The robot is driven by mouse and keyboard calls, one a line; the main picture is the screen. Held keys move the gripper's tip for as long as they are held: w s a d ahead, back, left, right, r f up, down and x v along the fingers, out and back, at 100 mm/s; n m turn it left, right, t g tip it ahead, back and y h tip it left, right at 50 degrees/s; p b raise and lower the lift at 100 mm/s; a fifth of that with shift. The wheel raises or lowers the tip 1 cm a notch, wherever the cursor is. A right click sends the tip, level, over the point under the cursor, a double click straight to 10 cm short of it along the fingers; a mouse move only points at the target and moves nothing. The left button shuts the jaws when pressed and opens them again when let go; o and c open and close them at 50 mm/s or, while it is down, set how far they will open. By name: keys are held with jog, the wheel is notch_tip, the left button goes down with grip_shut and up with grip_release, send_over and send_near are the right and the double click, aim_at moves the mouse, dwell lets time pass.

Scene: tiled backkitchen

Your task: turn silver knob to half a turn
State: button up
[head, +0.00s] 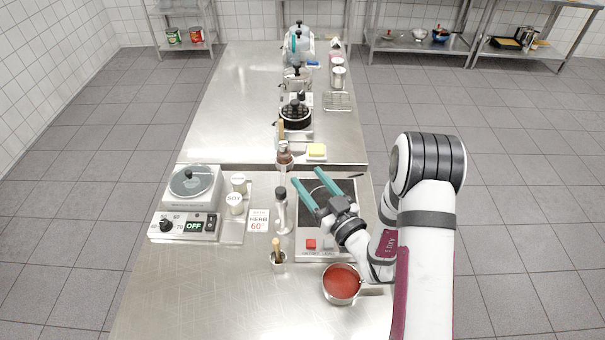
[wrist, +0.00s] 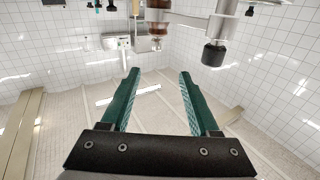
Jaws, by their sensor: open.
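The cooktop (head: 303,254) with a dark top lies at the right of the near counter. On its front panel are a red control (head: 311,243) and a silver-grey control (head: 328,244), which looks like the silver knob; its turn angle is too small to read. My gripper (head: 307,176) has two teal fingers spread wide with nothing between them. It is above the cooktop, its tips pointing to the far side, away from the silver control. In the wrist view the open fingers (wrist: 158,72) also show empty, and the knob is not recognisable there.
A pot of red sauce (head: 341,283) stands close in front of the cooktop. A bottle (head: 281,212) and a small holder (head: 278,261) are left of it. A heating unit with a black knob (head: 166,225) and OFF display stands further left. The front left counter is clear.

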aim_at(280, 143)
jog(key=w+d+n+g+y, duration=0.3)
jog(key=w+n+g+y, duration=0.1)
jog(key=x, duration=1.6)
jog(key=shift+f, duration=0.2)
grip_shut()
